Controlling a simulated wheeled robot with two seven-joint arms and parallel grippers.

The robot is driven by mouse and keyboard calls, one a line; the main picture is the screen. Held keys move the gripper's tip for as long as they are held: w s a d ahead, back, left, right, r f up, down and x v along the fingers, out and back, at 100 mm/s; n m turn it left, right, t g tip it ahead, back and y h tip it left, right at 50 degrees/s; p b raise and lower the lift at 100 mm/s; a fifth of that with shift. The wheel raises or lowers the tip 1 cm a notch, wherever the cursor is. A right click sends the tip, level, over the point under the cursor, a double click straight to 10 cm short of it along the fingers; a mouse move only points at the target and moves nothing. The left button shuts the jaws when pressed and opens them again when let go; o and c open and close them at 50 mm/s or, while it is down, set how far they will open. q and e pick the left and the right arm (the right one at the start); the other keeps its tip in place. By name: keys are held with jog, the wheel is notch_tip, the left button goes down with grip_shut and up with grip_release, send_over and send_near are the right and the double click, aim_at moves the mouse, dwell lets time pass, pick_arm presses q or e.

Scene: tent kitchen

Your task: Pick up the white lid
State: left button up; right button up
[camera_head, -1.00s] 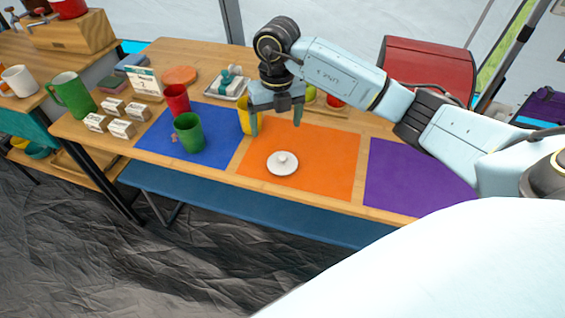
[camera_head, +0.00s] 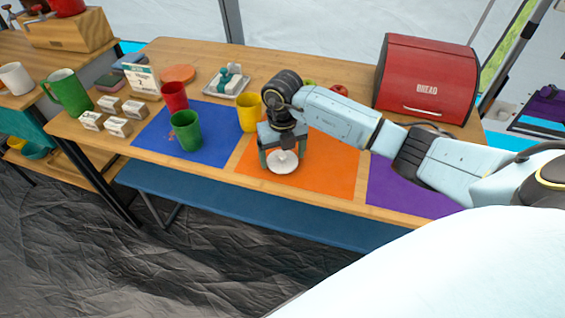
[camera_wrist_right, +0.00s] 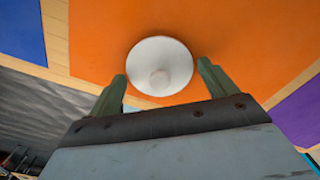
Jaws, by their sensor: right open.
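The white lid (camera_head: 283,163) is a round disc with a small knob and lies on the orange mat (camera_head: 330,165). In the right wrist view the lid (camera_wrist_right: 160,66) sits just beyond and between the fingertips, its knob facing the gripper. My right gripper (camera_head: 282,160) is over the lid with its fingers on either side, and it is open and empty. It also shows in the right wrist view (camera_wrist_right: 160,80). Whether the fingers touch the rim I cannot tell. My left gripper is not in view.
A yellow cup (camera_head: 249,113) stands close left of my right arm. Green (camera_head: 187,132) and red (camera_head: 173,97) cups stand on or near the blue mat (camera_head: 215,150). A red bread box (camera_head: 425,80) stands at the back right. The purple mat (camera_head: 400,195) looks clear.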

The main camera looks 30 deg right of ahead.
jog(key=shift+f, duration=0.3)
jog(key=shift+c, duration=0.4)
jog(key=c, duration=0.6)
jog(key=shift+r, duration=0.15)
